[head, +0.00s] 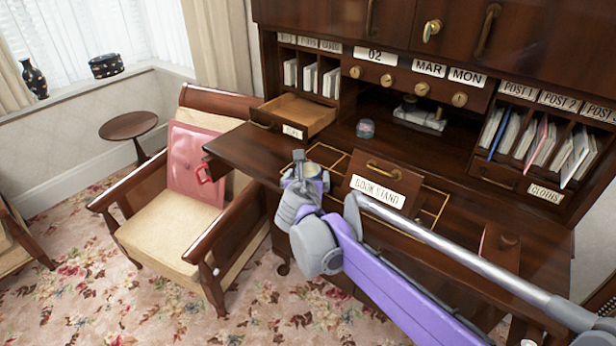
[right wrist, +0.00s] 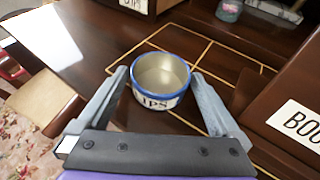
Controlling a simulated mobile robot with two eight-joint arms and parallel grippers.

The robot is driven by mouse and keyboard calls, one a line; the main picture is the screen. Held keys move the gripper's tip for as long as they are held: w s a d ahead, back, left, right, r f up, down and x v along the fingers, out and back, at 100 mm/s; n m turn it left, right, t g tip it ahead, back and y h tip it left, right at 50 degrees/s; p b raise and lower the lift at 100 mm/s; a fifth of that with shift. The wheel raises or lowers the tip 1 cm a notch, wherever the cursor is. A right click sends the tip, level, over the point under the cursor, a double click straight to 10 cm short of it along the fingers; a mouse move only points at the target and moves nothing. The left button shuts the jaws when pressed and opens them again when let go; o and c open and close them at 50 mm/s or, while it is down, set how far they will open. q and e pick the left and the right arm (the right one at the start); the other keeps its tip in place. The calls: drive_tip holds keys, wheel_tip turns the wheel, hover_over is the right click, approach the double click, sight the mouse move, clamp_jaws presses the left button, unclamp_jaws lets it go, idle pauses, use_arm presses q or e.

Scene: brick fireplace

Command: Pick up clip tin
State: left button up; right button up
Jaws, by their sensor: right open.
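The clip tin (right wrist: 160,98) is a small round open tin with a blue rim and a pale label ending in "IPS". It stands upright on the desk top, inside the gold inlay lines. My right gripper (right wrist: 159,80) is open, with one finger on each side of the tin; I cannot tell whether either finger touches it. In the head view, my right gripper (head: 309,174) is low over the desk and partly hides the tin. My left gripper is not in view.
The "BOOK STAND" panel (head: 375,187) rises just right of the gripper. An open drawer (head: 300,110) juts out at the back left, and a small jar (head: 365,128) stands behind. An armchair (head: 180,215) with a red cushion is left of the desk (head: 235,150).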

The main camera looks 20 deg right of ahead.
drive_tip(key=shift+c, duration=0.3)
drive_tip(key=c, duration=1.2)
drive_tip(key=shift+r, duration=0.1)
